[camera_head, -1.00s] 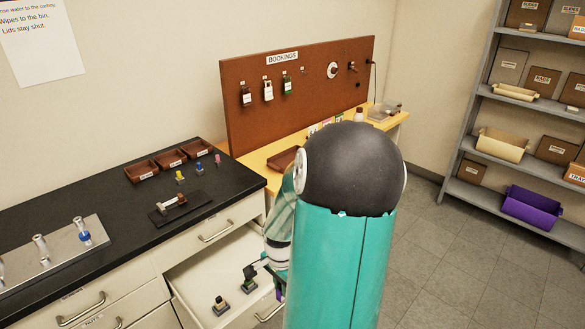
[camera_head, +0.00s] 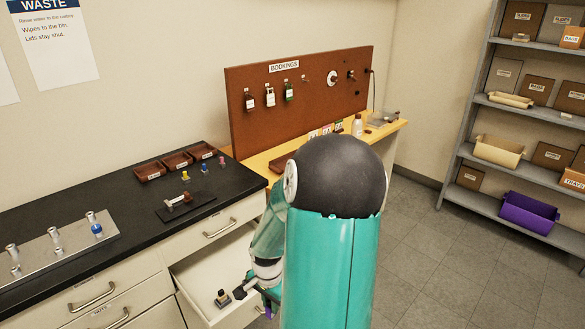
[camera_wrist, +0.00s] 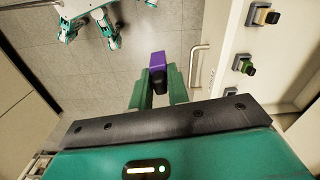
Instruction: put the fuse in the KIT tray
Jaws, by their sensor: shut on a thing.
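My gripper (camera_wrist: 158,88) is shut on a small purple-and-black piece (camera_wrist: 158,62), seen between its fingers in the wrist view. It may be the fuse; no lettering shows on it. In the head view my gripper is low by the open drawer (camera_head: 208,262), largely hidden by my own body. Three small brown trays (camera_head: 178,160) stand at the back of the black bench, and another brown tray (camera_head: 281,162) is on the yellow table. Their labels are too small to read, so I cannot tell which is KIT.
In the wrist view the drawer holds a beige-topped piece (camera_wrist: 265,16) and a green-topped piece (camera_wrist: 243,65) on dark bases. The bench has a dark stand (camera_head: 184,205), a metal plate (camera_head: 55,250) and small coloured pieces. Shelves (camera_head: 480,150) stand at right; the floor between is clear.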

